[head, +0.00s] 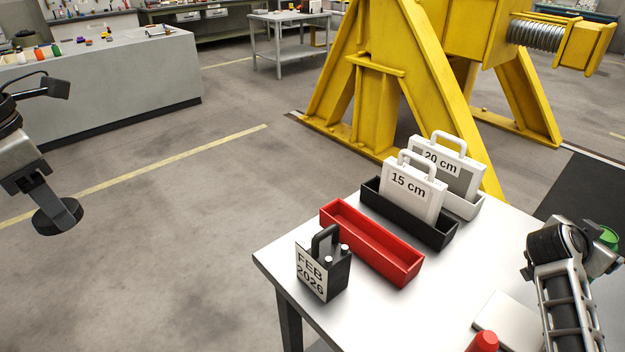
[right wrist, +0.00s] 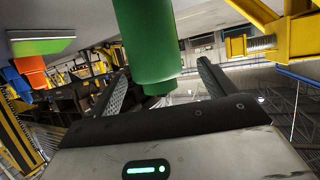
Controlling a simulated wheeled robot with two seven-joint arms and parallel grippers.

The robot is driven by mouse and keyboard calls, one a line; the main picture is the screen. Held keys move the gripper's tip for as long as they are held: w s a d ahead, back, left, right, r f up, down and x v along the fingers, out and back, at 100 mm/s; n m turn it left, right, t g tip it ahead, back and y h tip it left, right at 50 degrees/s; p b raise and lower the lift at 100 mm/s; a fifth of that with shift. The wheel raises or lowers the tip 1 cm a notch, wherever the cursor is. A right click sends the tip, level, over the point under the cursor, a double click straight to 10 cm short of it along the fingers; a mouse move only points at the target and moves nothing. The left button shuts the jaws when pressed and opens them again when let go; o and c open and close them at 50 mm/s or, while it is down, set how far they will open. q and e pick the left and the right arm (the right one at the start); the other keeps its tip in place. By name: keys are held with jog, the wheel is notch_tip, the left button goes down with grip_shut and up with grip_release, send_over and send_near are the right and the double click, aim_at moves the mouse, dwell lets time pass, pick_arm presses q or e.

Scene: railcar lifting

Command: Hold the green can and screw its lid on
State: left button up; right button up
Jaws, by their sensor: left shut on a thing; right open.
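The green can (right wrist: 148,42) shows at the top of the right wrist view, between the spread fingers of my right gripper (right wrist: 163,68). A gap shows between the can and each finger, so the gripper is open. In the head view only a small green part of the can (head: 608,237) shows behind my right wrist at the right edge. My left gripper (head: 45,196), at the left of the head view, is shut on a dark round disc (head: 58,218) that looks like the lid. It hangs over open floor, far from the can.
A white table (head: 275,262) holds a FEB 2026 block (head: 322,270), a red tray (head: 370,240), a black tray (head: 405,215) with a 15 cm plate (head: 412,190), and a 20 cm plate (head: 455,165). A red object (head: 484,342) is at the bottom edge. A yellow stand (head: 375,95) rises behind.

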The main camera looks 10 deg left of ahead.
jog(key=shift+w+d, duration=0.1)
jog(key=shift+d, duration=0.1)
jog(key=shift+s+x, duration=0.15)
jog(key=shift+x, duration=1.15)
jog(key=shift+s+x, duration=0.1)
jog(key=shift+x, duration=1.25)
jog(key=shift+d+f, duration=0.1)
jog(key=shift+f, duration=0.05)
jog(key=c, duration=1.2)
